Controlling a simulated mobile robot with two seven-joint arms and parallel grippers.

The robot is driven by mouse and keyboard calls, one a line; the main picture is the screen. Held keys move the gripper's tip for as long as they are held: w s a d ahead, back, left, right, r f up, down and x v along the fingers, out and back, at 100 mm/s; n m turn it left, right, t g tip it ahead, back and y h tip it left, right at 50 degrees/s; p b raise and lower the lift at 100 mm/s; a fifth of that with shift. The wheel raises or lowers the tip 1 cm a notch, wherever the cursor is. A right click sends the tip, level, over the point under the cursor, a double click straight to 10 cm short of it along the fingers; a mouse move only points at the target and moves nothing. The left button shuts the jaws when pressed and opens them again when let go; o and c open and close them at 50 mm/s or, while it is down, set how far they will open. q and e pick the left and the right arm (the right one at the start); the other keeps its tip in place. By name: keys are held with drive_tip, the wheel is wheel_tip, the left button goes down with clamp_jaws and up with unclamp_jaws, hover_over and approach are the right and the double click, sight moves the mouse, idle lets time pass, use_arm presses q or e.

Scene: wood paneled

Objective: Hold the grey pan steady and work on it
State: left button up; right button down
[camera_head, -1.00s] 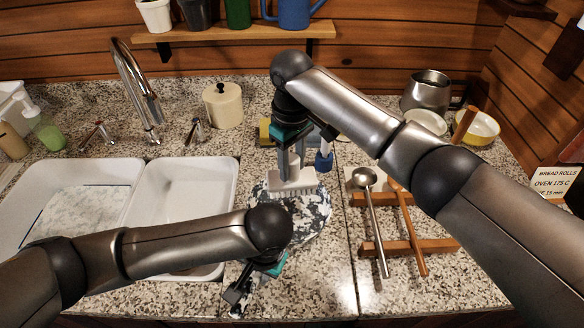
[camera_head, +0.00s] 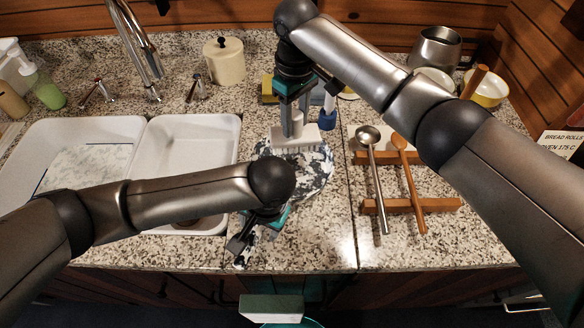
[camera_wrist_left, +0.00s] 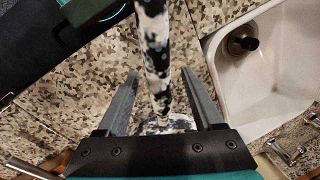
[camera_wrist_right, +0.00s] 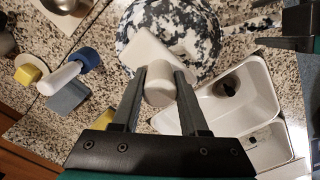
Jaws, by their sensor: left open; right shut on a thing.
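The pan (camera_head: 318,178) has a mottled black, white and grey surface and rests on the counter right of the sink. My right gripper (camera_wrist_right: 160,78) is shut on the handle of a white scrubbing brush (camera_head: 297,141). The brush is over the pan's far part; contact with the pan's surface is hard to tell. My left gripper (camera_head: 240,242) is at the pan's near side. In the left wrist view, its open fingers (camera_wrist_left: 158,82) stand on either side of the pan's mottled handle (camera_wrist_left: 152,35), with gaps visible. My left arm hides part of the pan in the head view.
A white double sink (camera_head: 187,145) lies left of the pan. A metal ladle (camera_head: 374,180) and a wooden spoon (camera_head: 408,180) lie on a wooden rack (camera_head: 436,204) to the right.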

use_arm(q)
wheel_tip(320, 180, up, 12)
drive_tip(key=d, duration=0.2)
drive_tip(key=shift+s+f, duration=0.15)
drive_tip(key=shift+s, duration=0.3)
drive_tip(key=shift+d, duration=0.1)
idle(0.3)
